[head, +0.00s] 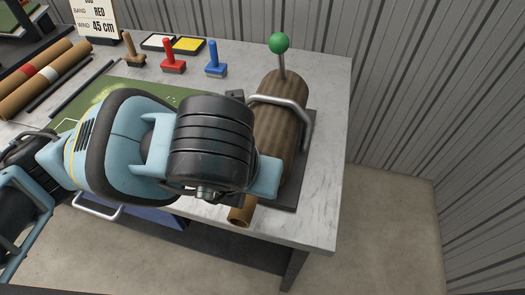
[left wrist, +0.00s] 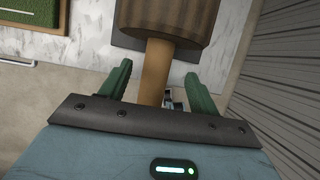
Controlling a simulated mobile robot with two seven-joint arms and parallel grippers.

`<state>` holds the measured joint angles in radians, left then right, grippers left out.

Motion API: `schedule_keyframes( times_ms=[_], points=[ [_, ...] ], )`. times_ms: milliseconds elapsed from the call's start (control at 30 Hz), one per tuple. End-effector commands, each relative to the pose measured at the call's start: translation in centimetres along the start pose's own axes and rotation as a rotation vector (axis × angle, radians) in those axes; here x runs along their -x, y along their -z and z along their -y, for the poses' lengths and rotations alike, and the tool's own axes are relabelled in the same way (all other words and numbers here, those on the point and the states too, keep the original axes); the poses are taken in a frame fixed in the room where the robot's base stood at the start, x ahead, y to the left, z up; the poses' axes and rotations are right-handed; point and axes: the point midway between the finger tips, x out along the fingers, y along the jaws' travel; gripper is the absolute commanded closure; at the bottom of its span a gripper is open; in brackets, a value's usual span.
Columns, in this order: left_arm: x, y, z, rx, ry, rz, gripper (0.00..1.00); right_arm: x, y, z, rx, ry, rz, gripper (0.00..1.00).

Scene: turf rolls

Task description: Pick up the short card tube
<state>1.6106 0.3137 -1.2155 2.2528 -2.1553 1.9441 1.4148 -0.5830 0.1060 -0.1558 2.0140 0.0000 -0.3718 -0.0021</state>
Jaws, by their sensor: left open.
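The short card tube (head: 239,214) is tan and hollow. It shows at the front right of the table, its near end poking out past the brown wood-grained cylinder (head: 279,99); the rest of it is hidden. In the left wrist view the tube (left wrist: 154,75) runs between the two green fingers of my left gripper (left wrist: 156,72). The fingers are open, one on each side, with gaps to the tube. In the head view my left arm hides the fingers. My right gripper is not in view.
The cylinder lies on a dark board (head: 291,190) under a silver bar (head: 279,101), by a green-knobbed post (head: 280,43). Brown, red and blue stamps (head: 216,58) stand at the back near a yellow pad (head: 188,45). Longer banded rolls (head: 44,76) lie left. A ribbed wall (head: 430,80) is right.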

Motion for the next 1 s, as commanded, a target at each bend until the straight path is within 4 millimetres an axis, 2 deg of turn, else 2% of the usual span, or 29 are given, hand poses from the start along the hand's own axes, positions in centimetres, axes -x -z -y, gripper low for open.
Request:
schedule_keyframes(
  times_ms=[100,233,567,933,1000],
  points=[
    [-1.9,0.5,-0.3,0.002,-0.003,-0.004,0.38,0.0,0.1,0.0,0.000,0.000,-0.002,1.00],
    [-3.4,0.5,-0.3,0.002,-0.002,-0.003,0.38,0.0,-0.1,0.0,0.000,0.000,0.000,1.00],
    [-4.0,0.4,-0.3,0.000,0.000,-0.001,0.38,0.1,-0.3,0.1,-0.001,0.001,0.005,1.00],
    [-4.0,0.4,-0.2,0.000,0.000,-0.001,0.85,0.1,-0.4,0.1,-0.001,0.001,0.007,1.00],
    [-4.0,0.4,-0.2,0.000,0.000,0.000,0.89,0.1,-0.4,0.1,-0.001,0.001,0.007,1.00]
  ],
)
